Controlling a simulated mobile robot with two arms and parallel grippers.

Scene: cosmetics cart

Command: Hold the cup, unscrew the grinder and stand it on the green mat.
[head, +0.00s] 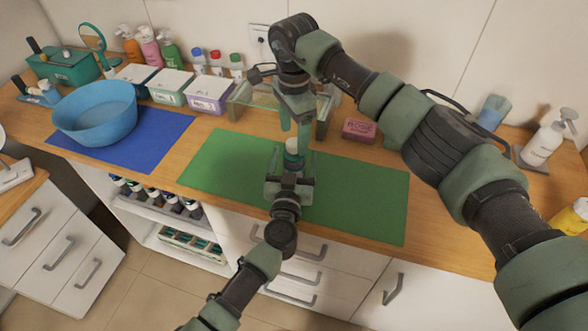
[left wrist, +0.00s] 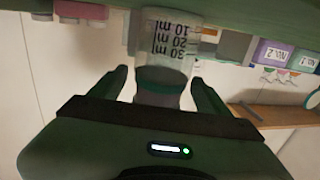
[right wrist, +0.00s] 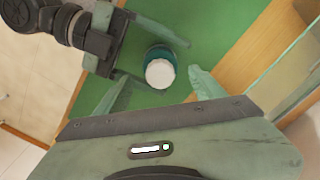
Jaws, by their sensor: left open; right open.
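The clear cup (left wrist: 170,38) with dark volume marks stands upright on the green mat (head: 355,195). The grinder (right wrist: 160,72), teal with a white top, sits on the cup and also shows in the head view (head: 292,146). My left gripper (head: 290,166) is low at the front of the mat, open, with its fingers either side of the cup; it also shows in the right wrist view (right wrist: 143,58). My right gripper (head: 294,127) points down from above, open and empty, over the grinder. In the head view the cup's lower part is hidden by my left gripper.
A glass-walled box (head: 322,118) stands behind the mat, close to my right gripper. A pink box (head: 359,130) is at the back right, and a pump bottle (head: 545,140) farther right. A blue bowl (head: 95,115) stands on the blue mat (head: 150,145). The green mat's right side is clear.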

